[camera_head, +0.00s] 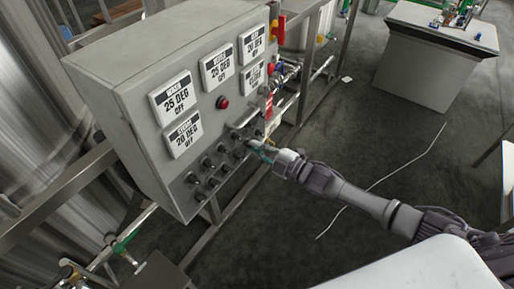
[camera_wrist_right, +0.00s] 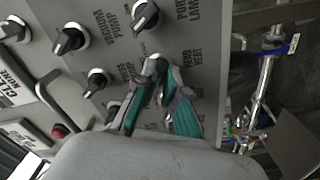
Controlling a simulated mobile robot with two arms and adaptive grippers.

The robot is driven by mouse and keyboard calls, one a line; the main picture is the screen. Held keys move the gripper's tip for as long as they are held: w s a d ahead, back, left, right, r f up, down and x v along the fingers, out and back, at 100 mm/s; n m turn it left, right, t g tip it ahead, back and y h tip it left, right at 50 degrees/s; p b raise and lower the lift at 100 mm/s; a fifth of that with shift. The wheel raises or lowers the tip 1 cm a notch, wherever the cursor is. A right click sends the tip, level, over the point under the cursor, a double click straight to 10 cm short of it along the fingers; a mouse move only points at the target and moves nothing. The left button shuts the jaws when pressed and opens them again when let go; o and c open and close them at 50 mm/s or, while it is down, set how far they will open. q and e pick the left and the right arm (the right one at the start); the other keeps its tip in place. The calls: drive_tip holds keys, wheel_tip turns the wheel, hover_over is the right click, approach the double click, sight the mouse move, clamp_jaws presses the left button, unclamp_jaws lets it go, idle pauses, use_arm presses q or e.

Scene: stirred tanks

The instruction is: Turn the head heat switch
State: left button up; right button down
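The grey control box (camera_head: 150,110) carries rows of black rotary switches (camera_head: 207,162) on the lower part of its face. My right gripper (camera_head: 264,147) is at the right end of these switches, close to the panel. In the right wrist view, my right gripper's teal-padded fingers (camera_wrist_right: 161,72) reach to the panel, their tips close together beside the "head heat" label (camera_wrist_right: 195,65). The head heat switch is mostly hidden at the fingertips, so I cannot tell whether they grip it. My left gripper is not in view.
Neighbouring switches (camera_wrist_right: 70,41) and (camera_wrist_right: 97,82) sit close by on the panel. A red button (camera_head: 222,102) and white display plates (camera_head: 175,98) are above the switches. Steel pipes and frame (camera_head: 315,75) stand to the right. A grey cabinet (camera_head: 430,65) stands farther back.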

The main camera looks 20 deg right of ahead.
idle(0.4)
drive_tip(key=shift+m, duration=3.8)
drive_tip(key=c, duration=1.2)
unclamp_jaws()
drive_tip(key=shift+c, duration=0.2)
drive_tip(key=v, duration=1.2)
drive_tip(key=shift+d+f, duration=0.1)
